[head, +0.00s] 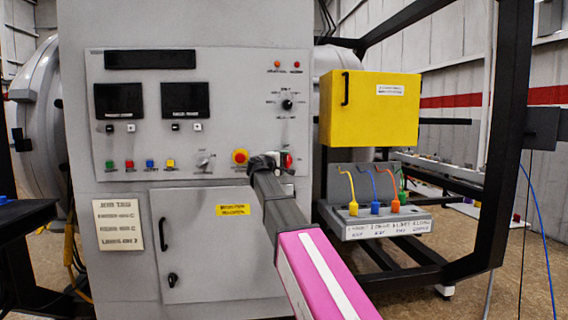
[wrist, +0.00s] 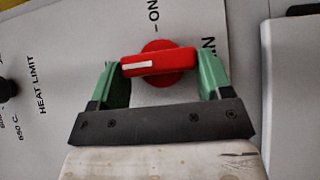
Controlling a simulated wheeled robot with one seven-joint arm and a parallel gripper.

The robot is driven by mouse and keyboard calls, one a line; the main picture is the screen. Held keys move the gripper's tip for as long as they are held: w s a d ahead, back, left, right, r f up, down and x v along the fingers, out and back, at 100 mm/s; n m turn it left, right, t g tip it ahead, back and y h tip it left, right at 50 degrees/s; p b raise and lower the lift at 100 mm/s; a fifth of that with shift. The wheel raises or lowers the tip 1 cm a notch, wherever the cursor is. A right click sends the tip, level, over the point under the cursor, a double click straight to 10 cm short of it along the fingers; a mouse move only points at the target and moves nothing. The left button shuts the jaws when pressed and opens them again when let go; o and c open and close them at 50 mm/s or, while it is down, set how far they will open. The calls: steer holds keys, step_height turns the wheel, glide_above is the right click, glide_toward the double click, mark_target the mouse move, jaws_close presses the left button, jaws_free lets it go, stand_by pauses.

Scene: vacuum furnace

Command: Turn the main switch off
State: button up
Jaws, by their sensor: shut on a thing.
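The main switch has a red handle with a white mark at one end. In the wrist view the handle (wrist: 158,62) lies nearly level, its white mark to the left, over a round red base. An "ON" label stands above it in that view. My gripper (wrist: 163,70) has its green fingers at the two ends of the handle and is shut on it. In the head view my gripper (head: 278,163) is at the lower right of the grey panel and hides part of the switch (head: 288,160).
A grey selector (head: 204,160) and several coloured buttons are farther left. A yellow box (head: 369,109) and a black frame (head: 512,140) stand to the right. In the wrist view a black knob (wrist: 8,88) is at the left edge.

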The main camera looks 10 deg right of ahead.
stand_by(0.4)
steer(key=o, duration=0.9)
steer(key=shift+s+a, duration=0.1)
steer(key=v, duration=1)
steer(key=shift+s+a, duration=0.2)
steer(key=s+d+f+m+g+y, duration=0.1)
steer(key=s+d+f+g+y, duration=0.15)
steer(key=f, duration=0.85)
steer(key=s+d+f+m+g+y, duration=0.15)
steer(key=s+d+f, duration=0.25)
steer(key=f, duration=0.8)
steer(key=s+d+f+m+g+y, duration=0.1)
steer(key=s+d+f+g+y, duration=0.2)
steer(key=f, duration=0.8)
steer(key=s+f+m+g+y, duration=0.1)
steer(key=s+f+g+y, duration=0.1)
steer(key=s+f, duration=0.4)
steer(key=s+f+m+g+y, duration=0.2)
steer(key=s+f, duration=0.5)
steer(key=f, duration=0.1)
steer(key=s+f+m+g+y, duration=0.1)
steer(key=s+f+m, duration=0.1)
steer(key=s+f, duration=0.5)
steer(key=shift+s+m+g+y, duration=0.1)
steer(key=shift+m+g+y, duration=0.15)
steer(key=shift+g+y, duration=0.15)
